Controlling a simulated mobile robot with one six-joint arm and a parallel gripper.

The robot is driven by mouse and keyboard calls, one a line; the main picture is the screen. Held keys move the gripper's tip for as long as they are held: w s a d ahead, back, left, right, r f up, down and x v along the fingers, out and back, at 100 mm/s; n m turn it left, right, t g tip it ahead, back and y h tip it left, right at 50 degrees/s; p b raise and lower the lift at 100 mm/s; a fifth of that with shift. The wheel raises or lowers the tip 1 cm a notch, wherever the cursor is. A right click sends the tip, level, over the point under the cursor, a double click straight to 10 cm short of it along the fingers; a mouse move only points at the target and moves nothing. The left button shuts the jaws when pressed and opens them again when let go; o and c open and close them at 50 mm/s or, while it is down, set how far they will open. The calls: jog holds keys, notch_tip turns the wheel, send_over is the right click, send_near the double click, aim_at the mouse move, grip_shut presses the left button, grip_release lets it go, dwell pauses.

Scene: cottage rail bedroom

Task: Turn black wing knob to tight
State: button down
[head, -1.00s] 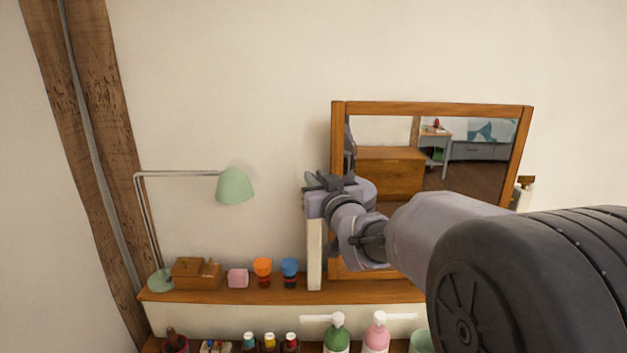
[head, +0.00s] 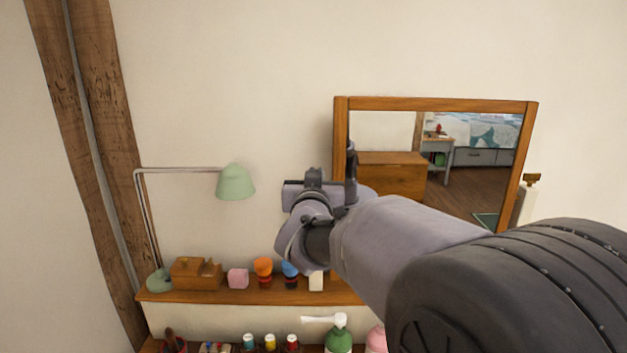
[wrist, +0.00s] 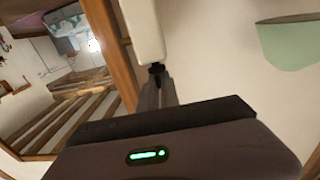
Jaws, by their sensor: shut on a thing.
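The black wing knob (wrist: 157,68) shows as a small dark piece at the end of the white post (wrist: 143,30) in the wrist view. My gripper (wrist: 156,88) has its two grey fingers close together at the knob, shut on it. The fingers hide most of the knob, so its wing angle cannot be told. In the head view my gripper (head: 314,180) is at the mirror's left side, in front of the post, and the knob is hidden there. The wood-framed mirror (head: 340,130) stands beside the post.
A green lamp (head: 235,184) stands left of my gripper; its shade is at the wrist view's upper right. The shelf (head: 215,297) holds a wooden box (head: 190,272), a pink block and cups. Several bottles stand lower down. A brown knob (head: 532,178) tops the mirror's right post.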

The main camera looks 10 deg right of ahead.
jog(key=m+h+p, duration=0.1)
jog(key=m+g+h+p, duration=0.1)
jog(key=h+p, duration=0.2)
jog(key=shift+w+a+r+m+g, duration=0.1)
jog(key=shift+a+r+m+g, duration=0.2)
jog(key=shift+r+m, duration=0.1)
jog(key=m+g+h+p, duration=0.2)
jog(key=m+h+p, duration=0.1)
jog(key=m+g+h+p, duration=0.1)
jog(key=g+h+p, duration=0.1)
jog(key=shift+w+a+f, duration=0.1)
jog(key=shift+w+a, duration=0.1)
jog(key=shift+w, duration=0.05)
jog(key=m+g+h+p, duration=0.1)
jog(key=m+g+p, duration=0.1)
jog(key=m+g+h+p, duration=0.2)
jog(key=g, duration=0.1)
jog(key=shift+w+f, duration=0.15)
jog(key=shift+m+g+h+p, duration=0.3)
jog(key=shift+g+p, duration=0.1)
jog(key=shift+g, duration=0.1)
jog(key=c, duration=1.9)
grip_release()
jog(key=shift+f, duration=0.1)
jog(key=p+v, duration=0.2)
jog(key=v, duration=1.5)
jog(key=shift+a, duration=0.2)
